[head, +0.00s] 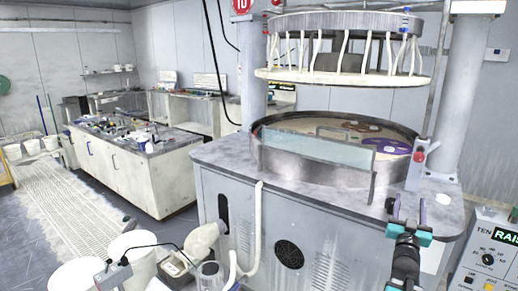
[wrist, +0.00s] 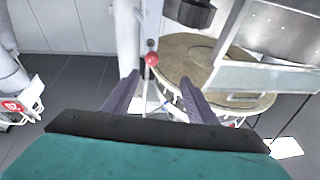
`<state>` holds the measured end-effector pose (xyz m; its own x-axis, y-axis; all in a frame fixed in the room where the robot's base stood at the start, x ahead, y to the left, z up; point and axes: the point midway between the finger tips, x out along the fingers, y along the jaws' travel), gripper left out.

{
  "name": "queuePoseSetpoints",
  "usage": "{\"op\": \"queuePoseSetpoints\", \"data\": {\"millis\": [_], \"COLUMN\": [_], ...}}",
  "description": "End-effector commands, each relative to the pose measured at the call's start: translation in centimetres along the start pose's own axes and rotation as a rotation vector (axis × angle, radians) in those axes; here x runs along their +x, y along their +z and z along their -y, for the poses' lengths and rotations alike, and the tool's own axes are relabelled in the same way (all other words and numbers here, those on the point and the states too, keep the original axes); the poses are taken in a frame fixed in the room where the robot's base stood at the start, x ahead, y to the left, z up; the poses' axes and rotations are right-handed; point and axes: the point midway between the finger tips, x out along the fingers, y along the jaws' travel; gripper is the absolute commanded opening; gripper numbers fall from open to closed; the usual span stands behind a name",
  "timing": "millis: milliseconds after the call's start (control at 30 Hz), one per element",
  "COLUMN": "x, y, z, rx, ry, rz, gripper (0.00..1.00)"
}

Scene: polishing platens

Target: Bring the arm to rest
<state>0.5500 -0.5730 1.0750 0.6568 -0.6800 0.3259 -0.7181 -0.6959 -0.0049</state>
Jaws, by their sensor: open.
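My gripper (head: 408,208) is at the lower right of the head view, raised in front of the right end of the polishing machine's grey top (head: 225,152). In the wrist view its two dark fingers (wrist: 159,80) stand apart with nothing held between them. A post with a red knob (wrist: 152,59) shows beyond the fingers in the wrist view, and it also shows in the head view (head: 419,156). I cannot tell the exact gap between the fingers and the post.
The machine carries a round basin (head: 300,165) with a clear guard panel (head: 318,149) and a purple disc (head: 392,146). A ring (head: 340,77) with white hoses hangs above. A control box (head: 490,245) stands at right. White buckets (head: 75,277) stand at lower left.

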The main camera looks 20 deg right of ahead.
Motion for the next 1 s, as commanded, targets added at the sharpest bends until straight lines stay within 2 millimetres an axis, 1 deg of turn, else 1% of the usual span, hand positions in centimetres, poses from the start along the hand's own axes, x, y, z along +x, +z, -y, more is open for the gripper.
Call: {"op": "queuePoseSetpoints", "data": {"millis": [33,167,200,267,300,367,400,467,500,600,667,700,767,867,900,967,1000], "x": [-0.3,-1.4,-1.9,-2.7,-3.3,-4.2,-5.0,-6.1,-7.0,-9.3,-10.9,-12.0,-13.8,-16.9,-18.2,-20.4,-21.8], "y": [1.2,4.2,5.1,6.5,7.6,9.1,10.3,11.9,13.1,16.0,17.7,18.9,20.6,23.5,24.6,26.3,27.3], "z": [2.0,7.1,8.7,11.1,12.6,14.8,16.4,18.5,20.0,23.3,25.2,26.4,28.1,30.8,31.8,33.1,33.9], "rx": [0.009,0.033,0.040,0.050,0.056,0.065,0.070,0.077,0.080,0.084,0.084,0.083,0.079,0.068,0.062,0.051,0.043], "ry": [-0.024,-0.088,-0.108,-0.137,-0.155,-0.183,-0.201,-0.228,-0.246,-0.288,-0.313,-0.330,-0.354,-0.393,-0.410,-0.433,-0.448], "rz": [0.016,0.058,0.072,0.095,0.112,0.141,0.165,0.202,0.228,0.298,0.344,0.374,0.422,0.506,0.539,0.592,0.627], "gripper": [0.52,0.52,0.52,0.52,0.52,0.52,0.52,0.52,0.52,0.52,0.52,0.52,0.52,0.52,0.52,0.52,0.52]}}
